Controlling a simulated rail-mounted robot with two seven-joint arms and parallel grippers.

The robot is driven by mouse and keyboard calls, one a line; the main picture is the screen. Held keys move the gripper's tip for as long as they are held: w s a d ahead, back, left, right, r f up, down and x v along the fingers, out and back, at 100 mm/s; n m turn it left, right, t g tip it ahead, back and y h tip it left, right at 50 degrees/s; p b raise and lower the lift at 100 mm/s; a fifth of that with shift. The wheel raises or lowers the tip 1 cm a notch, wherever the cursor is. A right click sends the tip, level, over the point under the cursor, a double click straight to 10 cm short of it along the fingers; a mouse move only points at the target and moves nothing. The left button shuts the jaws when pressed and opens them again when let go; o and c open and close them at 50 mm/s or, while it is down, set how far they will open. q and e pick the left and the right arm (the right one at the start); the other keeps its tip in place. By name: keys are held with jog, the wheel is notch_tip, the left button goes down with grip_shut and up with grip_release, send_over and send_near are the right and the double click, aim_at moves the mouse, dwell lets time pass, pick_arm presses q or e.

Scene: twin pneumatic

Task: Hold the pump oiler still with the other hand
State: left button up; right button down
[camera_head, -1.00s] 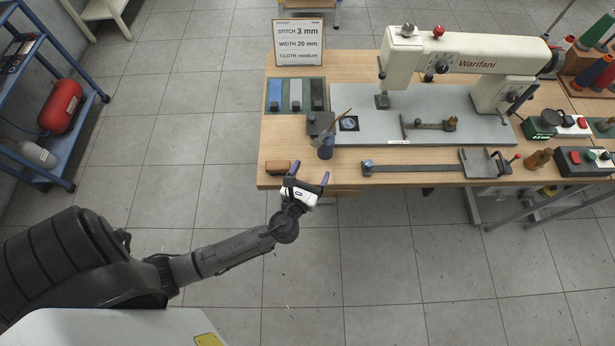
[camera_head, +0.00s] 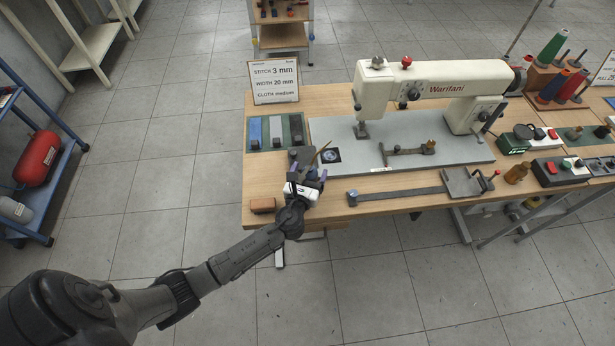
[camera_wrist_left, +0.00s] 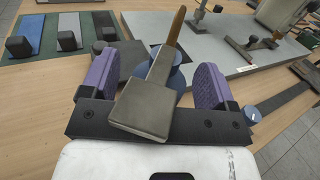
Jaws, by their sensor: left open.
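The pump oiler (camera_head: 311,175) stands near the front left of the wooden table. In the left wrist view it has a round blue body (camera_wrist_left: 175,82), a flat grey plate and a thin copper-brown spout tilted up. My left gripper (camera_head: 309,171) is at the table's front edge, with its purple fingers on either side of the oiler. In the left wrist view the gripper (camera_wrist_left: 156,78) is open, with visible room beside the body. The plate hides part of the body, and contact is not visible. My right gripper is out of view.
The sewing machine (camera_head: 435,85) on its grey plate (camera_head: 400,158) is behind and to the right. A brown block (camera_head: 262,205) lies to the left. A long metal bar guide (camera_head: 400,193) lies to the right. Coloured strips with dark blocks lie behind, below the sign (camera_head: 274,82).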

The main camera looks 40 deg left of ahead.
pick_arm(q)
jog(key=c, duration=1.2)
jog(key=shift+o, duration=0.2)
dwell(2.4)
